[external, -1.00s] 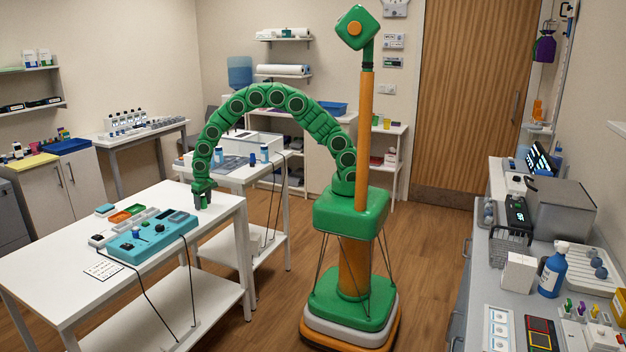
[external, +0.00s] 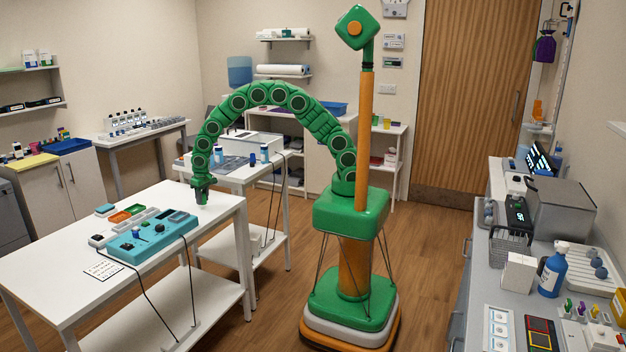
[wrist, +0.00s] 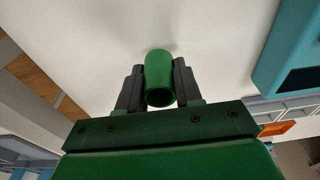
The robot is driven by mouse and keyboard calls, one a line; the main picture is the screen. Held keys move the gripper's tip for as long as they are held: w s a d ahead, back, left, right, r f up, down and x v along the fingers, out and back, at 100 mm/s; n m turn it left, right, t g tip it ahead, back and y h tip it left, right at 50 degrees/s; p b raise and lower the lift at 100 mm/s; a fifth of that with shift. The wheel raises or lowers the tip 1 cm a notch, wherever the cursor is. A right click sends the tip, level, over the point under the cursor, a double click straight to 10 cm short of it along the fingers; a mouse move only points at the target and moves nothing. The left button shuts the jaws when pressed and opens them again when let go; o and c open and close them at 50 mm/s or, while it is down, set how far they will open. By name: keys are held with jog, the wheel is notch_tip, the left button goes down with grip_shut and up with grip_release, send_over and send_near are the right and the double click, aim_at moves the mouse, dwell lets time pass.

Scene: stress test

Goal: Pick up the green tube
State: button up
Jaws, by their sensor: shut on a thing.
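The green tube (wrist: 159,70) is a short hollow cylinder. In the wrist view it sits between the two dark fingers of my gripper (wrist: 158,88), which are shut on it from both sides. Its open round end faces the camera. In the external view the green tube (external: 202,197) shows small below my gripper (external: 201,187), over the far right part of the white table (external: 170,198). I cannot tell whether its lower end touches the table.
A teal device (external: 150,237) with knobs stands on the table, left of my gripper in the external view. Dark cables (external: 146,302) hang off the table's front edge. The tabletop right around the tube is clear.

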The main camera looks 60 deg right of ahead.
jog(key=s+d+r, duration=0.6)
jog(key=s+r, duration=0.5)
jog(key=s, duration=0.1)
jog(key=shift+s+d, duration=0.15)
jog(key=shift+s, duration=0.15)
